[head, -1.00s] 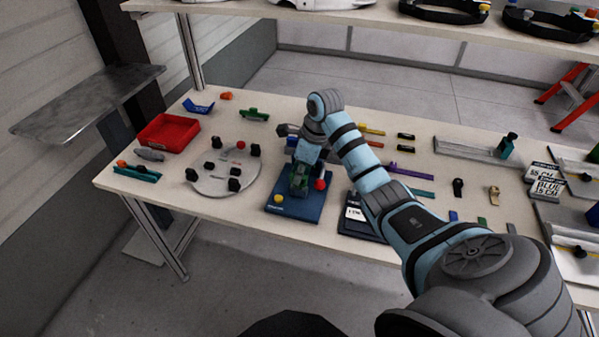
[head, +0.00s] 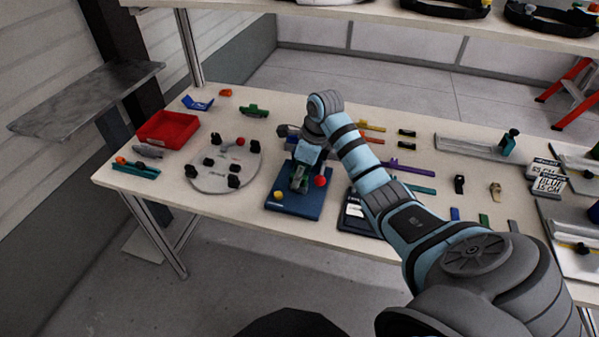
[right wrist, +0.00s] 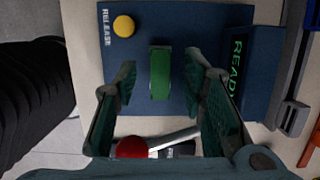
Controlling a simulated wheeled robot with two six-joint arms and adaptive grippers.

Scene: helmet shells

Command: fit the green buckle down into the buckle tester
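The buckle tester is a dark blue plate (head: 290,207) near the table's front edge, with a yellow button and a red knob (head: 320,181). In the right wrist view the tester (right wrist: 205,25) shows the word RELEASE by its yellow button (right wrist: 124,26) and a lit green READY display (right wrist: 237,60). The green buckle (right wrist: 160,73) stands on the tester plate; I cannot tell how deep it sits. My right gripper (head: 301,186) is over the tester. In the right wrist view its fingers (right wrist: 159,80) are open, with a gap on both sides of the buckle. My left gripper is out of view.
A round grey plate (head: 208,182) with black posts lies left of the tester, and a red tray (head: 168,130) behind it. A black-screened device (head: 358,217) stands close on the right. Small coloured parts lie further right. A shelf (head: 340,12) overhangs the back.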

